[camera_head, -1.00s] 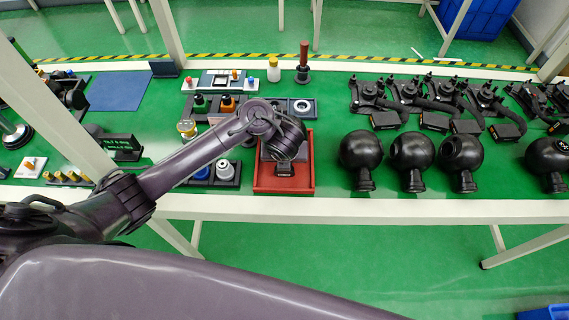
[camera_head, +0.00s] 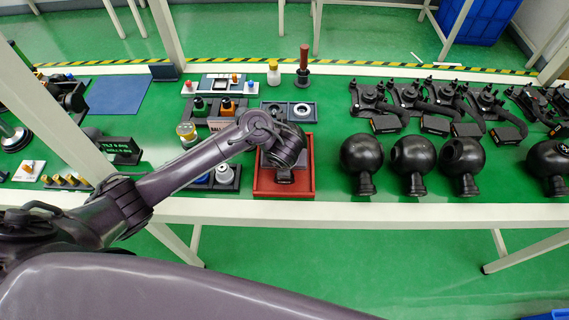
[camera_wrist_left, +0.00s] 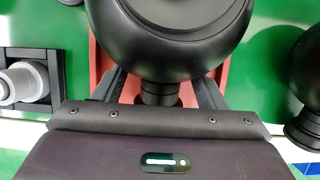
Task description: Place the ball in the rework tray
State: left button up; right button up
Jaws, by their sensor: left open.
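The red rework tray (camera_head: 312,185) stands at the table's front edge, left of a row of black balls. My left gripper (camera_wrist_left: 160,88) is over the tray, pointing down. A black ball with a short neck (camera_wrist_left: 165,50) fills the top of the left wrist view, with red tray wall showing on both sides. The neck is between the two open fingers; I cannot tell whether either finger touches it. I cannot see whether the ball rests on the tray floor. My right gripper is not in view.
Several black balls (camera_head: 411,155) stand right of the tray, with black arm-like parts (camera_head: 440,105) behind them. Left of the tray is a dark holder with a grey-white knob (camera_head: 224,173). A fixture with two rings (camera_head: 302,110) is behind it. Little free room surrounds the tray.

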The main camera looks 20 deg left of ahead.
pick_arm(q)
jog(key=p+v, duration=0.7)
jog(key=v, duration=0.4)
jog(key=shift+w+r, duration=0.1)
jog(key=shift+s+r+p, duration=0.25)
jog(key=shift+r+p, duration=0.2)
jog(key=shift+p, duration=0.4)
